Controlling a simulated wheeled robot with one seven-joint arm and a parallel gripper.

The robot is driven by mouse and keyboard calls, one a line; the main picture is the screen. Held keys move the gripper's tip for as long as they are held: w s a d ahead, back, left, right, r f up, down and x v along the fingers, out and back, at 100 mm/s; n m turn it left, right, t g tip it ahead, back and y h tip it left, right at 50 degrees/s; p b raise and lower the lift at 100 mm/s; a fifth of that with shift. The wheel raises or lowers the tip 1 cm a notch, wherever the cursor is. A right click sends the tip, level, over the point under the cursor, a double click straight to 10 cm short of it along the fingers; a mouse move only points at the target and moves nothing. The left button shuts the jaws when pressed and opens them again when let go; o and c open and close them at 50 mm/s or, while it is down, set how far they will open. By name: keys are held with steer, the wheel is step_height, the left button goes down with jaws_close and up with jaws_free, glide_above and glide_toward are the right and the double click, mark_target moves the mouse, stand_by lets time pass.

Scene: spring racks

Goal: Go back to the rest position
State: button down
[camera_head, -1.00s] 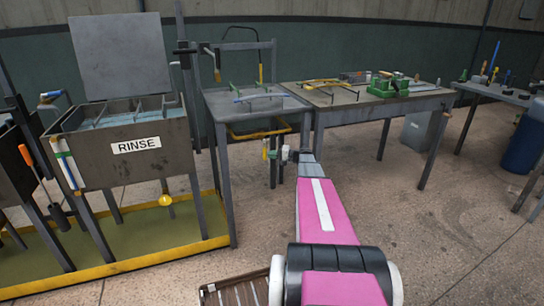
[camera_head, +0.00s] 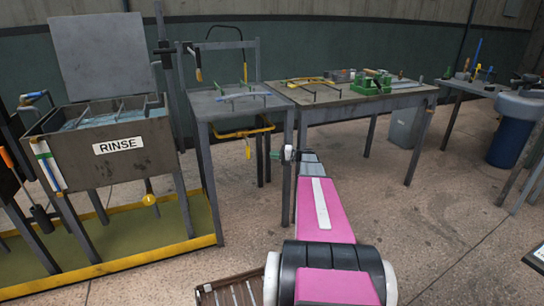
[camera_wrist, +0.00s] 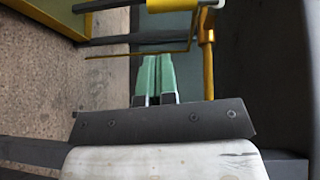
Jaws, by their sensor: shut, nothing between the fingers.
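My gripper (camera_wrist: 153,60) shows in the wrist view as two pale green fingers close together, with nothing between them. In the head view my pink arm stretches forward over the floor, and the small gripper (camera_head: 276,155) is at its far end, in front of the small grey table (camera_head: 205,112). In the wrist view a thin yellow rod (camera_wrist: 110,56) crosses just beyond the fingertips; I cannot tell whether they touch.
The rinse tank (camera_head: 75,165) stands at left over a yellow-edged tray (camera_head: 120,262). A workbench (camera_head: 345,104) with green fixtures is behind to the right. A blue barrel (camera_head: 508,142) stands at far right. The floor (camera_head: 440,200) right of my arm is clear.

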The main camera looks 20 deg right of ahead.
stand_by(0.3)
steer(key=s+a+f+n+g+h, duration=0.1)
steer(key=s+a+f+g+h, duration=0.2)
steer(key=s+a, duration=0.5)
steer(key=s+a+f+n+g+h, duration=0.1)
steer(key=s+a+f+g+h, duration=0.15)
steer(key=s+a, duration=0.55)
steer(key=s+a+f+n+g+h, duration=0.1)
steer(key=s+a+n+h, duration=0.1)
steer(key=s, duration=0.6)
steer(key=s+a+n+g+h, duration=0.1)
steer(key=s+a+g+h, duration=0.1)
steer(key=s+a+h, duration=0.3)
steer(key=s+h, duration=0.2)
steer(key=s, duration=0.1)
steer(key=shift+a+f+n, duration=0.25)
steer(key=shift+f+n, duration=0.1)
steer(key=shift+n, duration=0.05)
